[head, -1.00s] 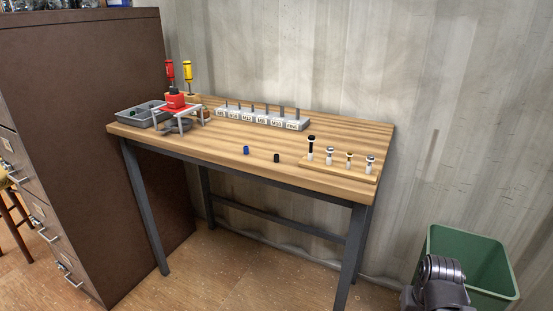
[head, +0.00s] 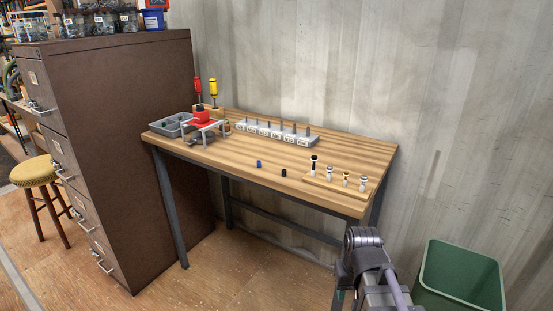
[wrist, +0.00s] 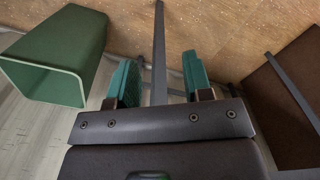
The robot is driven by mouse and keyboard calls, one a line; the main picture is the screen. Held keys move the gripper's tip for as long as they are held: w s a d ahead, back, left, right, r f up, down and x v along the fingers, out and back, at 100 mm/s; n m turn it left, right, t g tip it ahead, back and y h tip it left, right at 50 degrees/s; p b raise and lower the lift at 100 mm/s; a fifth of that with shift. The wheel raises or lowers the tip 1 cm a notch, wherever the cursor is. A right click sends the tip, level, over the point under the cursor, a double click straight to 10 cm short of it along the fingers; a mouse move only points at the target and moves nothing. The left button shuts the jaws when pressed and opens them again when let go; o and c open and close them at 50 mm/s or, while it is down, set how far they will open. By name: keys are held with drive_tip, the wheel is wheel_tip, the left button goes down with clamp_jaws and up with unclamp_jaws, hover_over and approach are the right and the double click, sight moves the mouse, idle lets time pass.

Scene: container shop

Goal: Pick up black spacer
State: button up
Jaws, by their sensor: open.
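The black spacer (head: 283,172) is a small dark cylinder standing on the wooden workbench (head: 225,158), near its front edge in the head view. A similar blue spacer (head: 259,164) stands just left of it. My gripper (wrist: 158,82) shows in the wrist view with its two green-padded fingers apart and nothing between them. Behind the fingers are the floor and a grey table leg. The black spacer is not in the wrist view. In the head view my arm is at the lower right, in front of the bench and well away from the spacer; the fingers are not visible there.
A wooden strip with several upright fittings (head: 345,179) stands right of the spacer. A labelled rack (head: 275,131), a red press (head: 202,119) and a grey tray (head: 170,126) stand further back. A green bin (head: 460,277) is on the floor at right; a brown cabinet (head: 125,150) is at left.

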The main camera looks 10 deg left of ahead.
drive_tip(key=w+a+r+n+p, duration=0.2)
drive_tip(key=w+a+r+p, duration=0.3)
drive_tip(key=w+r+p, duration=0.45)
drive_tip(key=w+a+r+n+p, duration=0.2)
drive_tip(key=w+a+r+p, duration=0.35)
drive_tip(key=r+p, duration=0.55)
wheel_tip(320, 180, up, 8)
drive_tip(key=f+n+p, duration=0.1)
drive_tip(key=n+p, duration=0.4)
drive_tip(key=n, duration=0.2)
hover_over(284, 176)
drive_tip(key=f+b, duration=1)
drive_tip(key=shift+w+f, duration=0.2)
drive_tip(key=shift+w, duration=0.2)
drive_tip(key=shift+r, duration=0.25)
clamp_jaws()
